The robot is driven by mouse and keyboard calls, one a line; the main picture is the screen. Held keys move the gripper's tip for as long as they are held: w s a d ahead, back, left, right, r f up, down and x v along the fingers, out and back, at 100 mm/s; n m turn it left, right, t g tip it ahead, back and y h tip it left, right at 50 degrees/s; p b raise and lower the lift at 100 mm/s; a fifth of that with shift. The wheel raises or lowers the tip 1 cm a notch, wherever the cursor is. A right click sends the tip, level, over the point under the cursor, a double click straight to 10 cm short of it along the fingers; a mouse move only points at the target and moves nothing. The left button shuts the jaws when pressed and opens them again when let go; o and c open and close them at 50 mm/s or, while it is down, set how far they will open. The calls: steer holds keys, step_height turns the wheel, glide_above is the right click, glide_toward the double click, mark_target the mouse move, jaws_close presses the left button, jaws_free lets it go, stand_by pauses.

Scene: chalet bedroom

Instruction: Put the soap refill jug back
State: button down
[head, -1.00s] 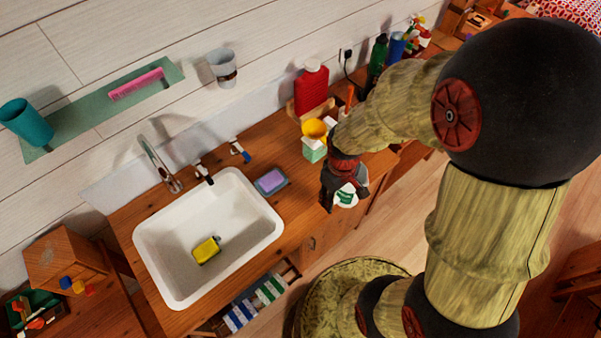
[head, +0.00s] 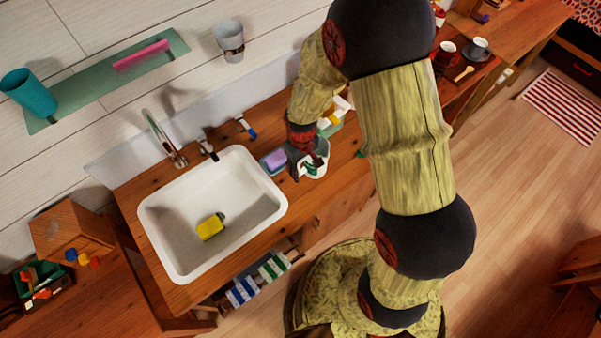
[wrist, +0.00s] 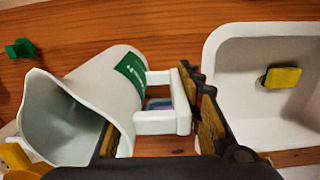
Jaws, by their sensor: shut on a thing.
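The soap refill jug (head: 316,160) is pale grey-white with a green label and a loop handle. In the head view it is at the counter, right of the sink and partly hidden by my gripper (head: 298,172). In the wrist view the jug (wrist: 92,98) fills the left side, its wide spouted mouth toward the lower left. My gripper (wrist: 160,135) is shut on the jug at its handle side. The exact finger contact is partly hidden. I cannot tell whether the jug's base touches the counter.
The white sink (head: 165,215) holds a yellow sponge (head: 210,227). A purple soap on a blue dish (head: 275,160) lies between sink and jug, close to my gripper. A carton with yellow (head: 329,124) stands behind the jug. A small green piece (wrist: 20,48) lies on the wooden counter (wrist: 150,30).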

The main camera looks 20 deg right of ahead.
steer(key=shift+w+a+f, duration=0.15)
steer(key=shift+a+f, duration=0.05)
steer(key=shift+f, duration=1.55)
steer(key=shift+f+b, duration=0.2)
steer(key=shift+b, duration=0.1)
steer(key=c, duration=1.3)
jaws_free()
steer(key=shift+o, duration=0.4)
steer(key=shift+r, duration=0.2)
